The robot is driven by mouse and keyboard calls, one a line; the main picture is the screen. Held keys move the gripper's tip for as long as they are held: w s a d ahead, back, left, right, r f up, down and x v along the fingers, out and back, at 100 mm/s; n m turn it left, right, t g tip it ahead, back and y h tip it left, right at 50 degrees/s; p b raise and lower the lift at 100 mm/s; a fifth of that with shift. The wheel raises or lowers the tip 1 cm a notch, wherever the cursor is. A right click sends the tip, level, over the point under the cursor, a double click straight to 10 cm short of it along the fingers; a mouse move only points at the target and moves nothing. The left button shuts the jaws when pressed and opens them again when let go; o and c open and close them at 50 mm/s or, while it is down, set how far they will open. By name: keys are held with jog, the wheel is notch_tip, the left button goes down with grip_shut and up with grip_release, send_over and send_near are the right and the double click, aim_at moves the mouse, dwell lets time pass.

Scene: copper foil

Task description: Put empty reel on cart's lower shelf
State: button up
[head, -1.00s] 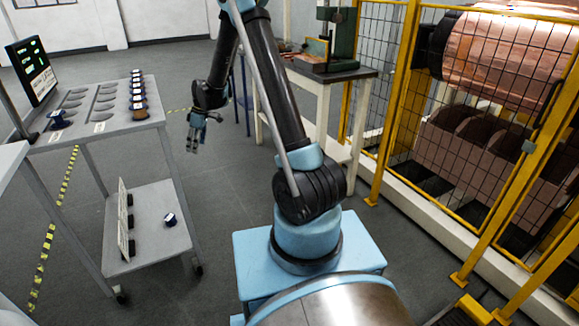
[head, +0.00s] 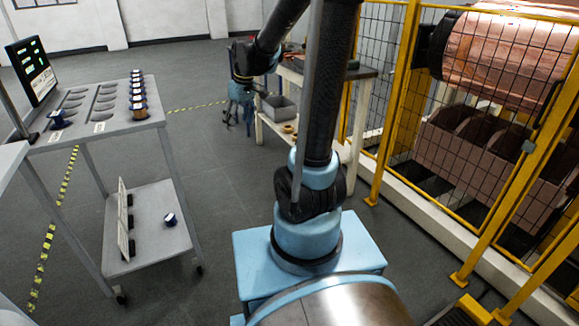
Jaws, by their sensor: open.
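The cart (head: 85,140) stands at the left, with a grey top and a lower shelf (head: 150,245). A small dark-and-white reel (head: 170,220) lies on the lower shelf, right of an upright white board (head: 122,220). Several reels (head: 137,92) line the right side of the top, and one more (head: 57,119) sits at its left. I cannot tell which reels are empty. My gripper (head: 237,120) is open, pointing down beside the workbench, well right of the cart. I see nothing held in it.
The workbench (head: 350,72) has a grey bin (head: 280,107) and small tan rings (head: 288,128) low on its left side. A yellow mesh fence (head: 400,120) encloses a copper roll (head: 500,50) at the right. The floor between cart and bench is clear.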

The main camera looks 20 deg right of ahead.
jog(key=s+d+f+m, duration=0.2)
jog(key=s+d, duration=0.2)
jog(key=s, duration=0.4)
jog(key=s+d+f+m+h, duration=0.1)
jog(key=s+d+m, duration=0.2)
jog(key=s, duration=0.5)
jog(key=s+d+f+m, duration=0.2)
jog(key=s+d, duration=0.3)
jog(key=s, duration=0.3)
jog(key=shift+s+d+f+m+t+h, duration=0.3)
jog(key=shift+h, duration=0.1)
